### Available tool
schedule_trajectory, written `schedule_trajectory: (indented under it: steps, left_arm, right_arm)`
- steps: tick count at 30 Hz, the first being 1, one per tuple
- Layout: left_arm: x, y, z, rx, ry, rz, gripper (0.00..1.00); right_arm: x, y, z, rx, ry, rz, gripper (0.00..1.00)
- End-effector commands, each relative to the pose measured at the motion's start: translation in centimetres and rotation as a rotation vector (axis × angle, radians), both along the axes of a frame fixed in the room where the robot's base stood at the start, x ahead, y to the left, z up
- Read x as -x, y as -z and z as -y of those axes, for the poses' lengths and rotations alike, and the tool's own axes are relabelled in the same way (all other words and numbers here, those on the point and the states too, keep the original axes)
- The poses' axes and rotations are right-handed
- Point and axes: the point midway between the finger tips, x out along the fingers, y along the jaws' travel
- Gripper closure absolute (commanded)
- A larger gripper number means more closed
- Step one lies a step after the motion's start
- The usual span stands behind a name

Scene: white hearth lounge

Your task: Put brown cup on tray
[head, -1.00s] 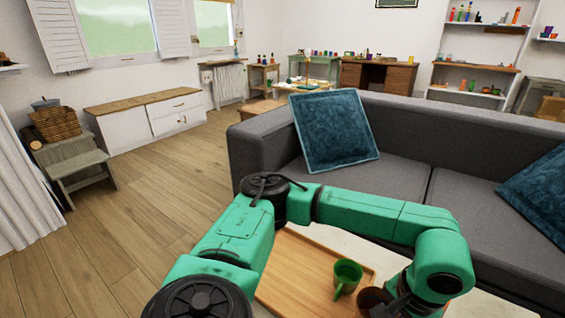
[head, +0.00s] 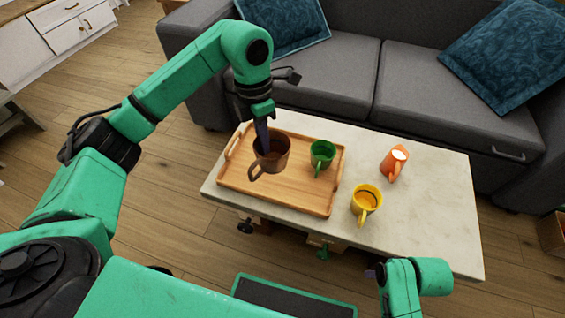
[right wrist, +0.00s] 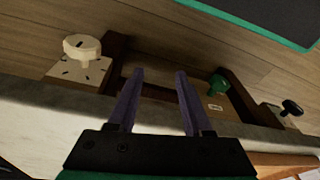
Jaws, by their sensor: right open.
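The brown cup (head: 278,154) is over the left part of the wooden tray (head: 290,194) in the head view, upright with its handle toward me. My left gripper (head: 263,142) reaches down from above and is shut on the cup's wall, one finger inside it. I cannot tell whether the cup's base touches the tray. A green cup (head: 322,156) stands on the tray's right part. My right gripper (right wrist: 160,78) is open and empty in the right wrist view, near the table's front edge; the head view shows only a small part of it.
The tray lies on a pale table (head: 430,215). A yellow cup (head: 364,204) and an orange cup (head: 394,163) stand right of the tray. A grey sofa (head: 420,95) is behind the table. Knobs, one of them white (right wrist: 82,46), show beside the table edge.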

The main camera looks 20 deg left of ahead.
Motion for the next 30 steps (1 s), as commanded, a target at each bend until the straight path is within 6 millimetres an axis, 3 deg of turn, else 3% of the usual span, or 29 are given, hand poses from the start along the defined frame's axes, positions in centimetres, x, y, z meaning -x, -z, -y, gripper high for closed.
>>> schedule_trajectory:
  steps: [6, 12, 17, 27, 30]
  left_arm:
    - [-1.4, -1.5, 0.0, 0.003, -0.794, -0.001, 1.0]
    - [-2.2, -2.2, -0.3, 0.002, -1.361, -0.001, 1.0]
    - [-2.3, -1.0, -0.4, -0.001, -1.505, -0.004, 1.0]
    - [-2.2, 10.2, -0.4, -0.003, -1.504, -0.006, 1.0]
    - [-2.2, 12.8, -0.4, -0.002, -1.505, -0.004, 1.0]
  right_arm:
    - [0.0, 1.2, 0.3, 0.01, 0.008, -0.013, 0.5]
    - [0.1, 2.2, 0.5, 0.017, 0.012, -0.02, 0.5]
    - [0.1, 2.1, 0.5, 0.016, 0.012, -0.018, 0.5]
    - [1.0, -4.0, 0.1, -0.008, -0.008, 0.0, 0.5]
    - [0.4, -3.9, -0.8, -0.033, -0.025, 0.044, 0.5]
